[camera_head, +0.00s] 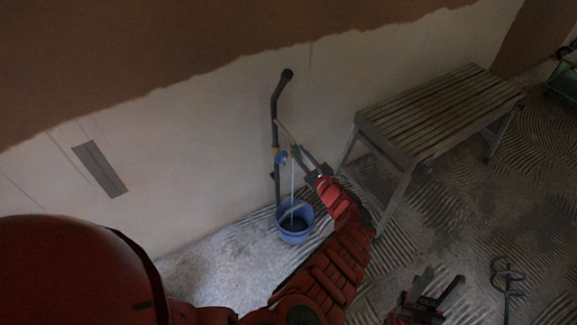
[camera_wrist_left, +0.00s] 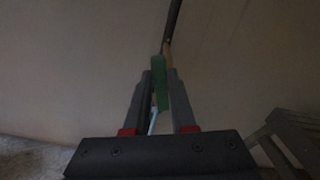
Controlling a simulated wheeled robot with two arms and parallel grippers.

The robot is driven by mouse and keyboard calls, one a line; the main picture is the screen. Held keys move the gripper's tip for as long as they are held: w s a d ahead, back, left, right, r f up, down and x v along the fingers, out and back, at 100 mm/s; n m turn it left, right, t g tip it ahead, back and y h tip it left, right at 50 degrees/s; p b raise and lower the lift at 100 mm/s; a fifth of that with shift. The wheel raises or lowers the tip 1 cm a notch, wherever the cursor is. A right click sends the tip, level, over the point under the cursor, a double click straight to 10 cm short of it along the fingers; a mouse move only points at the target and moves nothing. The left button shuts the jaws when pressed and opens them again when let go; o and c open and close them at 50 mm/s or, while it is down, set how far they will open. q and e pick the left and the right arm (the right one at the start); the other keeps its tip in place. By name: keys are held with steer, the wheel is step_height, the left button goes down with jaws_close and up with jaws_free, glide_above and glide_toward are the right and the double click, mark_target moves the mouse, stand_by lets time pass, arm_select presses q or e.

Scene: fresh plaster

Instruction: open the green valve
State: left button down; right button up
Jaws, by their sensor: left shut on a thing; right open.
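The green valve handle (camera_wrist_left: 161,84) shows in the left wrist view between the two fingers of my left gripper (camera_wrist_left: 158,88), which are shut on it. In the head view my left gripper (camera_head: 302,155) is at the dark pipe on the wall, with the handle mostly hidden between its fingers. A pale blue streak (camera_head: 292,187), looking like running water, goes down from a blue fitting (camera_head: 281,158) on the pipe into a blue bucket (camera_head: 295,236). My right gripper (camera_head: 437,288) is open and empty, low at the lower right.
The dark pipe (camera_head: 276,107) runs down the half-plastered wall. A slatted wooden bench (camera_head: 437,108) stands close to the right of my left gripper. A dark looped tool (camera_head: 507,277) lies on the ridged floor at right. A trowel-like grey plate (camera_head: 99,168) is on the wall.

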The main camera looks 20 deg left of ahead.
arm_select(q)
steer(key=shift+w+d+m, duration=0.2)
steer(key=shift+m, duration=0.6)
steer(key=shift+w+d+f+m+b, duration=0.15)
steer(key=shift+m+b, duration=0.25)
steer(key=shift+m, duration=0.4)
steer(key=shift+w+d+r+m, duration=0.15)
steer(key=shift+w+r+m, duration=0.1)
steer(key=shift+m, duration=0.15)
steer(key=c, duration=0.8)
jaws_free()
steer(key=shift+s, duration=0.1)
steer(key=p+v, duration=0.5)
steer(key=v, duration=0.6)
steer(key=shift+s+d, duration=0.3)
